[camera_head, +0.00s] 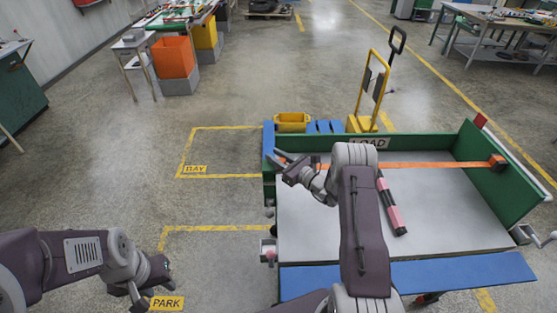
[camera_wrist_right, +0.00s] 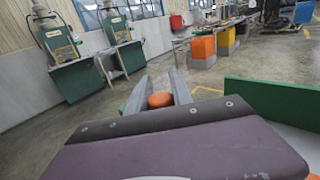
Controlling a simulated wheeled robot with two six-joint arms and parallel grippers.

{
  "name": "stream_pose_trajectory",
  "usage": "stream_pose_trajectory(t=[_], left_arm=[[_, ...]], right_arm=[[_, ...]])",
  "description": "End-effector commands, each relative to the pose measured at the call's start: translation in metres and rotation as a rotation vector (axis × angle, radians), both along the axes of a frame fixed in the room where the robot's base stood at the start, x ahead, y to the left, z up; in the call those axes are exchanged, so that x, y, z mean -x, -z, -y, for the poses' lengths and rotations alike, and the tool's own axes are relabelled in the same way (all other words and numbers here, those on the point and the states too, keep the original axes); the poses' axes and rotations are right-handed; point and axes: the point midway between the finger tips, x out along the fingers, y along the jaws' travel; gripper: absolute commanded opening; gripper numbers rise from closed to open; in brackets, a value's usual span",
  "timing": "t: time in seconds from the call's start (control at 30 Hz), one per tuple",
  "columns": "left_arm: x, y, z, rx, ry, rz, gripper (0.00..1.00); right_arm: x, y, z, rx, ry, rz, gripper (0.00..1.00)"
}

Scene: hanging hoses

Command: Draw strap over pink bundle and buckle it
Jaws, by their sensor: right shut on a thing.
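The pink bundle (camera_head: 390,208), with dark bands, lies on the grey bed of the cart, partly hidden by my right arm. An orange strap (camera_head: 440,164) runs across the back of the bed, passing behind my right arm. Its right end meets an orange and dark block (camera_head: 497,162) at the right green wall. My right gripper (camera_head: 281,159) is at the cart's left edge, shut on an orange piece (camera_wrist_right: 160,99) that looks like the strap's end. My left gripper (camera_head: 146,290) hangs low over the floor, left of the cart; its finger gap is unclear.
The green cart walls (camera_head: 510,185) stand at the back and right, with a blue edge (camera_head: 430,273) in front. A yellow pallet-jack handle (camera_head: 371,90) and a yellow bin (camera_head: 293,121) are behind. Open floor with yellow lines lies left of the cart.

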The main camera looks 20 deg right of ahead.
Motion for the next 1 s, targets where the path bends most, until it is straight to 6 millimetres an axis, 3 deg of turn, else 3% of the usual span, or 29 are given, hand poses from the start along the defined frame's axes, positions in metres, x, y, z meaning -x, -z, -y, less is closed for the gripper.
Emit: stream_pose_trajectory(t=[0.37,0.4,0.47,0.77,0.87,1.0], left_arm=[[0.000,0.000,0.000,0.000,0.000,0.000,0.36],[0.000,0.000,0.000,0.000,0.000,0.000,0.36],[0.000,0.001,0.000,0.000,0.000,0.000,0.36],[0.000,0.001,0.000,0.000,0.000,0.000,0.36],[0.000,0.003,0.000,0.000,0.000,0.000,0.36],[0.000,0.008,0.000,0.000,0.000,0.000,0.36]], right_arm=[[-0.001,-0.003,-0.006,-0.001,-0.006,0.007,0.00],[-0.001,-0.003,-0.006,-0.001,-0.007,0.007,0.34],[-0.001,-0.003,-0.006,-0.001,-0.007,0.006,0.48],[0.000,-0.001,-0.005,-0.001,-0.005,0.003,0.48],[0.010,0.000,0.002,-0.001,-0.003,0.000,0.48],[0.039,0.001,0.017,-0.002,-0.002,0.000,0.48]])
